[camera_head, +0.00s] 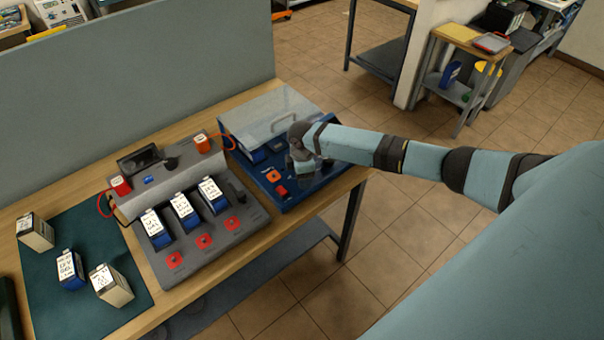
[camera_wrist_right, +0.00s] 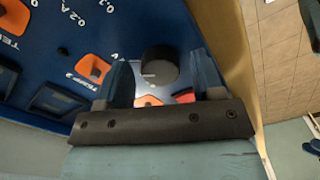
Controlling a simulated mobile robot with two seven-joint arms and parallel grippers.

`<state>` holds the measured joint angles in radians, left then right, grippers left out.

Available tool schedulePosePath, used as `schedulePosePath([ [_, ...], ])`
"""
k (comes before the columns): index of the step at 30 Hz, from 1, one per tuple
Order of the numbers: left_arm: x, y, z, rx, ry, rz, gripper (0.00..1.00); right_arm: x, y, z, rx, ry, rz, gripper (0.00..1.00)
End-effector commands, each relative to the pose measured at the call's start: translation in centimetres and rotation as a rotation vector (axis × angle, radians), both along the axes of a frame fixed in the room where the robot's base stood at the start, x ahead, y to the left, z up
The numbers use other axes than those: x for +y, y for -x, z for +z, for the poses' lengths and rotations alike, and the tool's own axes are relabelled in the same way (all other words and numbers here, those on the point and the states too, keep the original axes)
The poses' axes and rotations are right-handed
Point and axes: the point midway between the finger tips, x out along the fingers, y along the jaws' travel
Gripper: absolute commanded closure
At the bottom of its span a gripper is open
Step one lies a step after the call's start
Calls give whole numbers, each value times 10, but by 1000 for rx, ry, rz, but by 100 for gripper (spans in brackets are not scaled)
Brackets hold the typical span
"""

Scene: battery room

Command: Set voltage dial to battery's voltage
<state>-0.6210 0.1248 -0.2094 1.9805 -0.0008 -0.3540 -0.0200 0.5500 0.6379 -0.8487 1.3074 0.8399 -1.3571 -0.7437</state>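The blue test unit (camera_head: 247,157) stands at the right end of the workbench. My right gripper (camera_head: 303,163) is over its front panel, which the arm partly hides. In the right wrist view a round black dial (camera_wrist_right: 159,68) on the blue panel lies between the two fingers of my right gripper (camera_wrist_right: 162,80). The fingers are apart, with a gap at each side of the dial. Orange pieces show beneath and beside it. Batteries with white labels (camera_head: 183,210) stand in the grey charging station (camera_head: 225,243); their voltage print is too small to read. My left gripper is out of view.
A clear lid (camera_head: 262,114) covers the back of the blue unit. Several batteries stand on the green mat (camera_head: 77,310) at the left. Red knobs (camera_head: 204,241) line the station's front. A grey partition (camera_head: 140,75) rises behind the bench.

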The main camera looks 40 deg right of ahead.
Motion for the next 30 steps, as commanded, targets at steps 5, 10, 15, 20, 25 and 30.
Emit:
schedulePosePath([
  [5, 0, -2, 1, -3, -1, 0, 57, 0, 0, 0, 0, 0, 1, 35],
  [10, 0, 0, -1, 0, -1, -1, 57, 0, 0, 3, -1, -1, 1, 35],
  [15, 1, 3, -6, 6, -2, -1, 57, -1, -1, 26, -4, 1, 3, 35],
  [20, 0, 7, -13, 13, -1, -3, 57, -1, -1, 62, -5, 1, 3, 35],
  [25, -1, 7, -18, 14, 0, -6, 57, 0, -1, 100, -4, 0, 2, 35],
  [30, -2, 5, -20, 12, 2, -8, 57, 0, 0, 126, -1, -1, 0, 35],
])
